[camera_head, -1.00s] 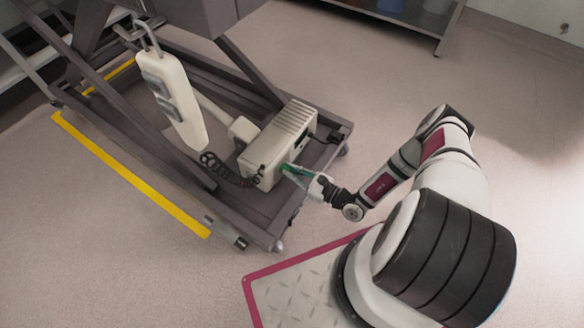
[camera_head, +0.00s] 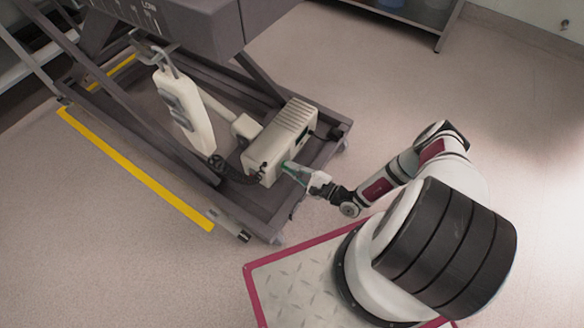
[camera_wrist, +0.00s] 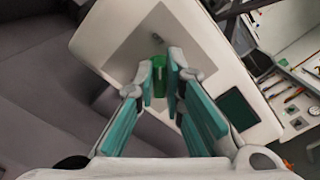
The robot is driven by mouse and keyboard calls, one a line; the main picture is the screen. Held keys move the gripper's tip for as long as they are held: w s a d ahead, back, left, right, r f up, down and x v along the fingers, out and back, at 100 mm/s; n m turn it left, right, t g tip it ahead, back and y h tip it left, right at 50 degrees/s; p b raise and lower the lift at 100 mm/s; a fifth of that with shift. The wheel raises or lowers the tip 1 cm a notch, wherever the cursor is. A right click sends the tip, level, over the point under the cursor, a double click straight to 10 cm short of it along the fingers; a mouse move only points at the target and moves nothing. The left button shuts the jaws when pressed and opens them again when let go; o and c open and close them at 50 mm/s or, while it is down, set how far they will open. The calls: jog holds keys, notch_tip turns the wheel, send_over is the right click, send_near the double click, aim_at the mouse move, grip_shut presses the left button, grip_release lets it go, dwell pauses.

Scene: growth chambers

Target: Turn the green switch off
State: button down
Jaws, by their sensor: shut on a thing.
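The green switch (camera_wrist: 159,65) sits on the pale end face of the cream control box (camera_wrist: 118,30), between my fingertips in the wrist view. My gripper (camera_wrist: 162,80) has teal-padded fingers, one on each side of the switch, and is shut on it. In the head view my gripper (camera_head: 290,168) reaches the near end of the cream box (camera_head: 277,140) on the lift's base frame. The switch is hidden there by the fingers. Which way the switch is set cannot be told.
A cream hand pendant (camera_head: 185,110) with a coiled cable (camera_head: 235,177) hangs left of the box. The dark lift frame (camera_head: 262,225) surrounds the box, with a yellow strip (camera_head: 140,172) along its left side. Open floor lies to the right.

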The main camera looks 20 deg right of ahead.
dwell(0.4)
jog(key=c, duration=1.7)
grip_release()
jog(key=shift+s, duration=0.1)
jog(key=v, duration=1.2)
